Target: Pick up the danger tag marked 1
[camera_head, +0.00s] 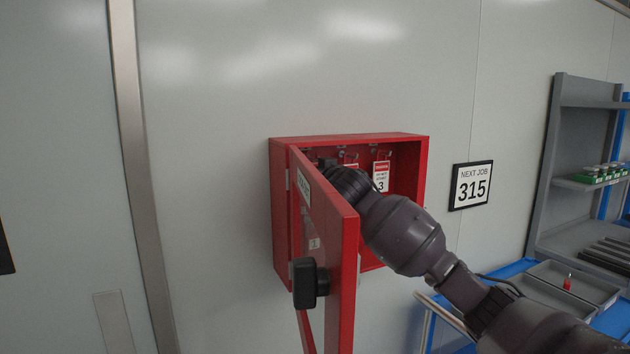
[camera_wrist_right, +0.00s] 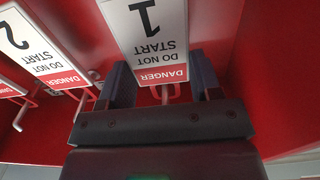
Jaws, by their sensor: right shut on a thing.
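The danger tag marked 1 (camera_wrist_right: 150,35) is a white card with a red DANGER band, upside down in the right wrist view. My right gripper (camera_wrist_right: 163,80) is shut on it, with one dark finger at each side of its red end. A red hook shows at that end; I cannot tell whether the tag still hangs on it. In the head view my right arm reaches into the open red cabinet (camera_head: 408,138), and the gripper's fingertips and tag 1 are hidden there. My left gripper is not in view.
The tag marked 2 (camera_wrist_right: 40,45) hangs beside tag 1, and the tag marked 3 (camera_head: 381,177) hangs farther right in the cabinet. The cabinet door (camera_head: 340,265) stands open close to my arm. A NEXT JOB 315 sign (camera_head: 471,185) and grey shelves (camera_head: 562,150) are at right.

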